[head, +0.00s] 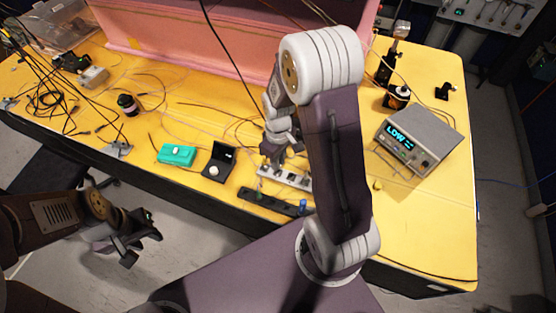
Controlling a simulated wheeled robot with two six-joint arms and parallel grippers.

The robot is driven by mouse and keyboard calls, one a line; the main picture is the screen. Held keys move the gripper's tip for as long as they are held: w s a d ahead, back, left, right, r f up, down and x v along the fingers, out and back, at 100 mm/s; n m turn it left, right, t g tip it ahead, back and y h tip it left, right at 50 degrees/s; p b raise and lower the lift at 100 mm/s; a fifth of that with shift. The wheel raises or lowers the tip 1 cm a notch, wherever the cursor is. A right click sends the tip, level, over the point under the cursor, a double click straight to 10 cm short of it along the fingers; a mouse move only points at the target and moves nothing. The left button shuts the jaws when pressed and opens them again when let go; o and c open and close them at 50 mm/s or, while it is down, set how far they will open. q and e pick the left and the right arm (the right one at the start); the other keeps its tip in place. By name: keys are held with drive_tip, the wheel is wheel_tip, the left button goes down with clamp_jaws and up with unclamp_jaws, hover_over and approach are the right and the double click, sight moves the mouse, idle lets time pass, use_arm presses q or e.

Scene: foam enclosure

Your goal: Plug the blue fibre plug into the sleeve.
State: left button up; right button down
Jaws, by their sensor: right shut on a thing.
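My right gripper (273,164) points down over a white strip with several openings (297,181) at the table's front. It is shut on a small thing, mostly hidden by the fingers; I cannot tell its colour. A small blue piece (303,204) stands upright at the right part of a black strip (277,203) in front of the white one. It looks like a blue plug, but is too small to be sure. I cannot tell which opening is the sleeve. My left gripper (143,246) is open and empty, off the table's front edge at the lower left.
A teal box (176,154) and an open black case (217,161) lie left of the strips. Loose cables cover the left. Pink foam walls (220,52) stand behind.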

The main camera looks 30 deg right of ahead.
drive_tip(key=shift+f+b, duration=0.8)
drive_tip(key=shift+f, duration=0.35)
drive_tip(key=c, duration=1.3)
unclamp_jaws()
drive_tip(key=shift+o, duration=0.2)
wheel_tip(320, 180, up, 9)
drive_tip(key=shift+r, duration=0.1)
